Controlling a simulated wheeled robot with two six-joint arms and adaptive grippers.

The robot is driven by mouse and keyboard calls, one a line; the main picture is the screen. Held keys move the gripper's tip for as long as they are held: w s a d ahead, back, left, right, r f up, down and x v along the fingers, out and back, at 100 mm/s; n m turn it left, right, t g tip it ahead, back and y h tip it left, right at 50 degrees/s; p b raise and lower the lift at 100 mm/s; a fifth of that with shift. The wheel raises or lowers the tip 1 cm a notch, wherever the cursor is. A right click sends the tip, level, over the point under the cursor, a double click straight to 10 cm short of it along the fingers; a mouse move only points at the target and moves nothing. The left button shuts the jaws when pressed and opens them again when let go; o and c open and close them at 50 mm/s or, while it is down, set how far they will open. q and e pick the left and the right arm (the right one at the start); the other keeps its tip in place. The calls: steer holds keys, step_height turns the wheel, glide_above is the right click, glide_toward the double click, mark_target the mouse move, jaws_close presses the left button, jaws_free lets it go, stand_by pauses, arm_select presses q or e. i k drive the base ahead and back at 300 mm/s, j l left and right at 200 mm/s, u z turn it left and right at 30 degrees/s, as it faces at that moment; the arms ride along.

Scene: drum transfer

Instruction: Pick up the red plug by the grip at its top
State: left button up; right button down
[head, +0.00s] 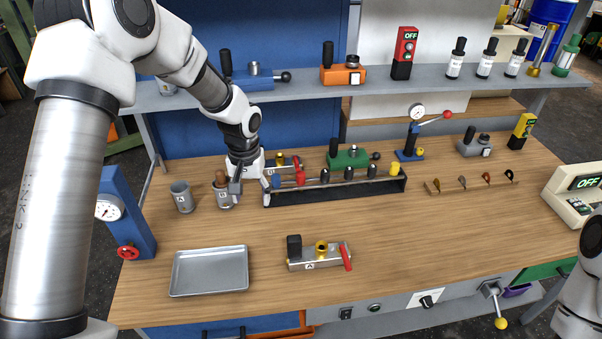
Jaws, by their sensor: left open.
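What looks like the red plug (300,177) stands near the left end of a long black rack (335,193), in the head view. Other plugs with black tops and a yellow one (394,169) stand to its right in the same rack. My left gripper (251,187) points down just left of the rack's left end. It is open and empty, apart from the red plug and to its left. The lower part of the red plug is hidden in the rack. Only part of my right arm shows at the lower right edge; its gripper is out of view.
Two grey cups (182,197) (223,199) stand left of my left gripper, the right one close to it. A metal tray (209,271) and a valve block (319,257) are in front.

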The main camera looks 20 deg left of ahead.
mark_target(300, 175)
steer(key=i, duration=1)
